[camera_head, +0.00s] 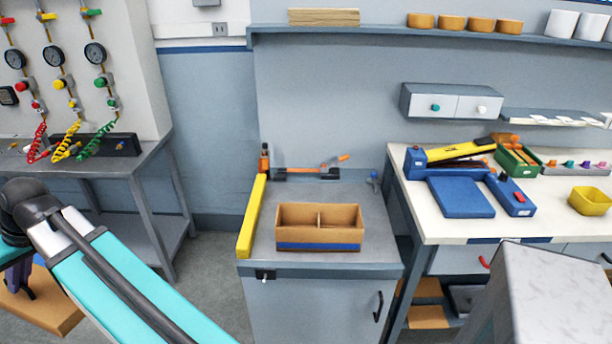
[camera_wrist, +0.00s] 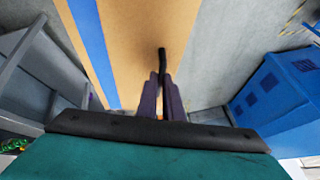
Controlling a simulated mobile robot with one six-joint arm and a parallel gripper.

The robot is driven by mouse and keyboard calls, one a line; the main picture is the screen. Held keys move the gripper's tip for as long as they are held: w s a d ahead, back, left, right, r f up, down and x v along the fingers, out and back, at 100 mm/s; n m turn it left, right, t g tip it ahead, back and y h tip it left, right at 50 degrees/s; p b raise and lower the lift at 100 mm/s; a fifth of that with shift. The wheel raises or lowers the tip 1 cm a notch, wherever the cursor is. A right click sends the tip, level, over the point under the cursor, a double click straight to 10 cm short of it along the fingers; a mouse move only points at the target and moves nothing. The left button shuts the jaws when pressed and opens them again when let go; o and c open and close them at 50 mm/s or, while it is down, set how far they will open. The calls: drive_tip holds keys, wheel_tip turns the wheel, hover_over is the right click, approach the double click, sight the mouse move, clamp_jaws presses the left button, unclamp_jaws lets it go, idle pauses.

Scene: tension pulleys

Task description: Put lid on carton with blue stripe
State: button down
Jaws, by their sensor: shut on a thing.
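The open carton (camera_head: 290,234) is brown with a blue stripe along its lower front and a divider inside. It stands upright on a grey cabinet top in the head view. The lid (camera_wrist: 130,60) is a flat tan panel with a blue stripe and a thin black handle (camera_wrist: 162,60) in the wrist view. My gripper (camera_wrist: 163,80) has purple fingers shut on this handle. In the head view the lid (camera_head: 45,312) hangs at the lower left edge, partly hidden by my arm and cut off by the frame. It is well apart from the carton.
A yellow bar (camera_head: 251,218) lies left of the carton and an orange-handled clamp (camera_head: 310,172) behind it. A grey bench (camera_head: 150,160) with gauges stands at left. A white worktable (camera_head: 440,222) with a blue device is at right. Grey floor lies between bench and cabinet.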

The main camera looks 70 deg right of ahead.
drive_tip(key=shift+w+d, duration=0.1)
drive_tip(key=shift+d, duration=0.4)
drive_tip(key=s+d+f+m+h+p, duration=0.1)
drive_tip(key=s+d+m+h+p, duration=0.3)
drive_tip(key=d, duration=0.9)
drive_tip(key=s+d+f+m+g+h, duration=0.1)
drive_tip(key=d+m, duration=0.6)
drive_tip(key=d, duration=0.6)
drive_tip(key=s+d+f+m+h+p, duration=0.25)
drive_tip(key=d+m, duration=0.25)
drive_tip(key=d, duration=0.9)
drive_tip(key=s+d+m+g+p, duration=0.6)
drive_tip(key=s+d+m, duration=1.1)
drive_tip(key=s+d, duration=1.2)
drive_tip(key=s+g, duration=0.2)
drive_tip(key=s, duration=0.2)
drive_tip(key=shift+s+d+f+g+p, duration=0.3)
drive_tip(key=shift+s+d+f, duration=0.05)
drive_tip(key=shift+s+d, duration=0.05)
drive_tip(key=shift+f, duration=0.2)
drive_tip(key=shift+f+b, duration=0.4)
drive_tip(key=shift+f, duration=1.65)
